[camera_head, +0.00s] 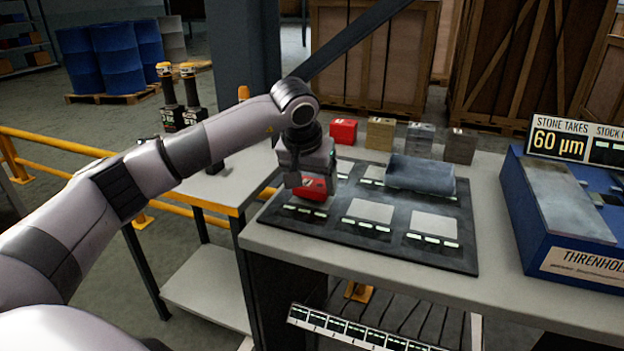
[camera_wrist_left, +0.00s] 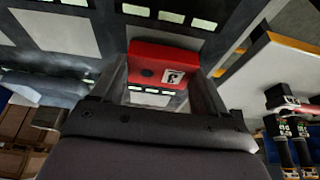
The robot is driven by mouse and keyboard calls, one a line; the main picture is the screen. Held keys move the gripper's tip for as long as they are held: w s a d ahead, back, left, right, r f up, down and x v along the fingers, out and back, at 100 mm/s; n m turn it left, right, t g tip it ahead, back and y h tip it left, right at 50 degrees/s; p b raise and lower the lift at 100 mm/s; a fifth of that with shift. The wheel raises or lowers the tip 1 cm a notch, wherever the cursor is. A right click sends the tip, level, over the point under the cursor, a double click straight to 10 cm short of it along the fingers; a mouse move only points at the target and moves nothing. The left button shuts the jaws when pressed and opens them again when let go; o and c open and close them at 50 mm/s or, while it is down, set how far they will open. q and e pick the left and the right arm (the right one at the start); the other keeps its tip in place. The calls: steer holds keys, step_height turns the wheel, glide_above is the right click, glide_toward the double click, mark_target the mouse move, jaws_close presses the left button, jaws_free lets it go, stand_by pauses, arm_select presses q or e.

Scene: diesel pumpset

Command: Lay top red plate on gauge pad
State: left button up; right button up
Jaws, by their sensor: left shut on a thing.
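My left gripper (camera_head: 306,178) points down over the left part of the dark mat (camera_head: 386,250). It is shut on a red plate (camera_head: 315,188) with a small white label. In the left wrist view the red plate (camera_wrist_left: 160,58) sits between the two fingers of the gripper (camera_wrist_left: 162,78), with mat and pale strips beyond it. I cannot tell whether the plate touches the mat. The mat carries pale grey pads, such as the front middle pad (camera_head: 370,210) and front right pad (camera_head: 434,225). Which is the gauge pad I cannot tell. My right gripper is out of view.
A red block (camera_head: 343,131), a tan block (camera_head: 380,133) and grey blocks (camera_head: 420,138) stand along the table's back. A blue machine (camera_head: 560,215) stands at the right. Bare tabletop (camera_head: 490,190) lies between mat and machine.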

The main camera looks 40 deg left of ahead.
arm_select(q)
steer(key=shift+f, duration=0.15)
steer(key=shift+f+b, duration=0.35)
steer(key=shift+f, duration=0.1)
steer(key=o, duration=1.4)
steer(key=shift+f, duration=0.1)
steer(key=v, duration=0.7)
steer(key=shift+p, duration=0.3)
steer(key=shift+s, duration=0.1)
